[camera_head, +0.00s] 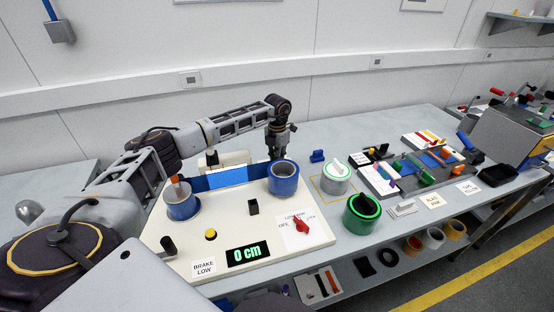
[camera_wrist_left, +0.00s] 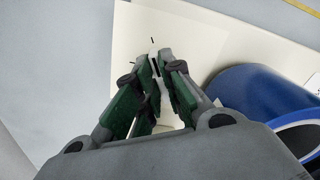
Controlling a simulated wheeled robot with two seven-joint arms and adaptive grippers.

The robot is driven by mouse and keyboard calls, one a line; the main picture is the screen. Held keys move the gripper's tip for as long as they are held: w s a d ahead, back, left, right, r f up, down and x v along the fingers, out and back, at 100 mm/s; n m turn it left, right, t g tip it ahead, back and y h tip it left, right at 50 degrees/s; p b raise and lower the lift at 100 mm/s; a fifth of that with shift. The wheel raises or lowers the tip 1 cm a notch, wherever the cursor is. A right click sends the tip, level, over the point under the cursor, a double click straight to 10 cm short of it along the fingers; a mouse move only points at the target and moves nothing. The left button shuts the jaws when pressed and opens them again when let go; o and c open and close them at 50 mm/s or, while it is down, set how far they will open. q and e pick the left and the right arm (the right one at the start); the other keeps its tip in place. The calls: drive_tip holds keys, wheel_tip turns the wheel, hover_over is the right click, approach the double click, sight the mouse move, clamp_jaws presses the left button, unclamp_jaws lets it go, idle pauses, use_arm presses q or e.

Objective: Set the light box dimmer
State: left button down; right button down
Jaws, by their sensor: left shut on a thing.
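My left gripper (camera_head: 279,152) reaches down behind the blue-rimmed cylinder (camera_head: 283,180) at the back of the cream panel (camera_head: 215,225). In the left wrist view the gripper (camera_wrist_left: 155,62) has its green-padded fingers close together over a cream surface with short black tick marks (camera_wrist_left: 152,40). It is shut on the dimmer, which the fingers hide almost wholly. The setting of the dimmer cannot be read. The blue cylinder also shows beside the fingers at right in the wrist view (camera_wrist_left: 262,92). My right gripper is not in view.
A grey canister (camera_head: 335,178) and a green one (camera_head: 361,215) stand to the right.

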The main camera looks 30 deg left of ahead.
use_arm(q)
drive_tip(key=shift+r, duration=0.1)
idle(0.4)
drive_tip(key=c, duration=1.5)
unclamp_jaws()
drive_tip(key=shift+c, duration=0.2)
use_arm(e)
drive_tip(key=shift+d, duration=0.15)
use_arm(q)
wheel_tip(320, 180, up, 12)
use_arm(e)
drive_tip(key=shift+r, duration=0.1)
